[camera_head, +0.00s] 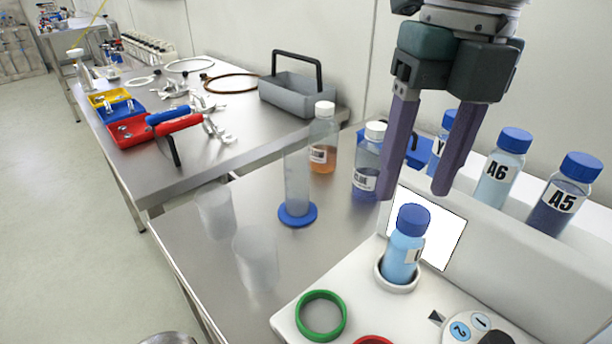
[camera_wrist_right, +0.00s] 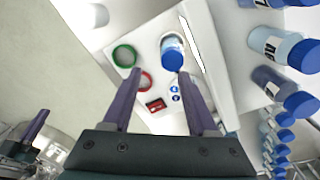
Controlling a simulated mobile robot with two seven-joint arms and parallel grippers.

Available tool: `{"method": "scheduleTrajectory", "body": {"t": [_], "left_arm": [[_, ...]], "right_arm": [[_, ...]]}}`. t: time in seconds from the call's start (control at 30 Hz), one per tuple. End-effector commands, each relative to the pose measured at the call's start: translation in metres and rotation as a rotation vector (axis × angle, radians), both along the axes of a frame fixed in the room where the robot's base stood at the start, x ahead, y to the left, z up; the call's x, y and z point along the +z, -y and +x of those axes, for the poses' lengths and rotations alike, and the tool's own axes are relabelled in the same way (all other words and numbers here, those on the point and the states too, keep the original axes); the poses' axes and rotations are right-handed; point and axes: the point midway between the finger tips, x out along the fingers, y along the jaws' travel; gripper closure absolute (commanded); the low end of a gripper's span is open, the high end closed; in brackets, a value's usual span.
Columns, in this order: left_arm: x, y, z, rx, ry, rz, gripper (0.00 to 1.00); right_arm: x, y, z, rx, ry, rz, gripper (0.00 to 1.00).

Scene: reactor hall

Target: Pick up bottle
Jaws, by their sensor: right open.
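A bottle (camera_head: 403,255) with light blue liquid and a blue cap stands upright in a round white holder on the white device (camera_head: 350,278). It also shows in the right wrist view (camera_wrist_right: 172,50). My right gripper (camera_head: 415,193) is open and empty, its two purple fingers pointing down above the bottle, apart from it. In the right wrist view the bottle's cap is just beyond the fingertips (camera_wrist_right: 160,74). Part of my left gripper (camera_wrist_right: 38,125) shows at the left edge of that view; its opening is unclear. The bottle's base is hidden in the holder.
Labelled bottles A6 (camera_head: 498,170) and A5 (camera_head: 564,195) stand in a raised white rack at the right. A clear cylinder on a blue base (camera_head: 297,213), an orange-liquid bottle (camera_head: 323,140) and clear beakers (camera_head: 257,258) stand left. A green ring (camera_head: 342,325) lies in front.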

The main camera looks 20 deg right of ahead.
Motion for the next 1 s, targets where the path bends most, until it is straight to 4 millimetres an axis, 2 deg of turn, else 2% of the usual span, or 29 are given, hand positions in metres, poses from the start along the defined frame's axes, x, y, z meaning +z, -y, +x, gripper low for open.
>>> {"method": "scheduleTrajectory", "body": {"t": [0.03, 0.13, 0.3, 0.53, 0.73, 1.0], "left_arm": [[-0.006, 0.0, 0.0, 0.0, 0.001, 0.001, 1.0], [-0.003, 0.0, 0.001, 0.0, 0.002, 0.001, 1.0], [0.001, -0.001, 0.002, -0.001, 0.006, 0.004, 1.0], [0.006, -0.003, 0.002, -0.005, 0.007, 0.012, 1.0], [0.008, -0.004, 0.002, -0.006, 0.007, 0.013, 1.0], [0.008, -0.004, 0.002, -0.006, 0.006, 0.013, 1.0]], "right_arm": [[-0.005, 0.01, 0.001, -0.019, -0.003, -0.04, 0.41], [-0.013, 0.018, 0.0, -0.034, -0.011, -0.073, 0.41], [-0.038, 0.018, 0.0, -0.031, -0.013, -0.071, 0.41], [-0.06, 0.018, 0.0, -0.029, -0.013, -0.068, 0.41], [-0.092, 0.018, 0.001, -0.029, -0.011, -0.067, 0.41], [-0.101, 0.018, 0.001, -0.027, -0.008, -0.066, 0.41]]}}
